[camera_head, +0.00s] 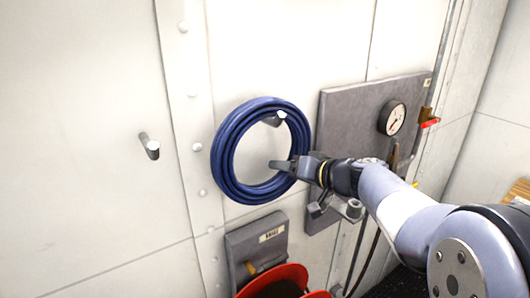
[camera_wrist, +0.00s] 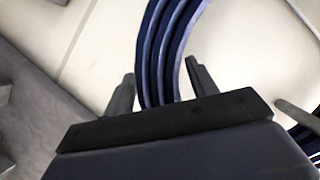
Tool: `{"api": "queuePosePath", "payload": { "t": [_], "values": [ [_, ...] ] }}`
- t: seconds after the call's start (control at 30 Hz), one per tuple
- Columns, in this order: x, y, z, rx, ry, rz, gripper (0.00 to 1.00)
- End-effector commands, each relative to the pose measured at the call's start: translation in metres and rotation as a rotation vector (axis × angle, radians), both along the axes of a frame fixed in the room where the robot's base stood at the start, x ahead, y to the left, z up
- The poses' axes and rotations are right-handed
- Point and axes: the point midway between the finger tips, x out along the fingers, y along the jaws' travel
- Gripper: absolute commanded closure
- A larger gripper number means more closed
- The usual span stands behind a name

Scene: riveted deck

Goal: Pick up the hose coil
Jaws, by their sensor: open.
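The hose coil (camera_head: 228,160) is a blue ring of several turns, hanging upright on a grey peg (camera_head: 275,118) on the white wall in the head view. My gripper (camera_head: 283,165) is at the coil's right side, with a finger showing inside the ring's opening. In the wrist view, the coil's blue strands (camera_wrist: 158,55) run between the two open fingers of my gripper (camera_wrist: 158,85), one finger on each side. The fingers stand apart from each other and are not closed on the strands. Whether either finger touches the hose cannot be told.
A second, bare peg (camera_head: 150,146) sticks out of the wall to the left. A grey panel (camera_head: 345,115) with a round gauge (camera_head: 392,118) is right of the coil. A red reel (camera_head: 275,281) and a small grey plate (camera_head: 246,241) are below. The wall left of the coil is mostly clear.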

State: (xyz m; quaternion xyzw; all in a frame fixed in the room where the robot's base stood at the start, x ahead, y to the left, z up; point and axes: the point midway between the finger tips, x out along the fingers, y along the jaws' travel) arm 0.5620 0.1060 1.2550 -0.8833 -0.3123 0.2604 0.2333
Motion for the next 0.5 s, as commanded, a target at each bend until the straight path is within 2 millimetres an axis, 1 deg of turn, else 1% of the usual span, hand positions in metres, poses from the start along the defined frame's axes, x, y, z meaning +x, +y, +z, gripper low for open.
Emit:
{"api": "queuePosePath", "payload": {
  "t": [0.07,0.3,0.5],
  "values": [
    [0.0033,0.0040,-0.0016,0.001,0.000,0.001,0.45],
    [0.0041,0.0041,-0.0017,0.000,-0.001,0.000,0.46],
    [0.0039,0.0039,-0.0017,0.000,-0.001,0.000,0.63]
  ]
}}
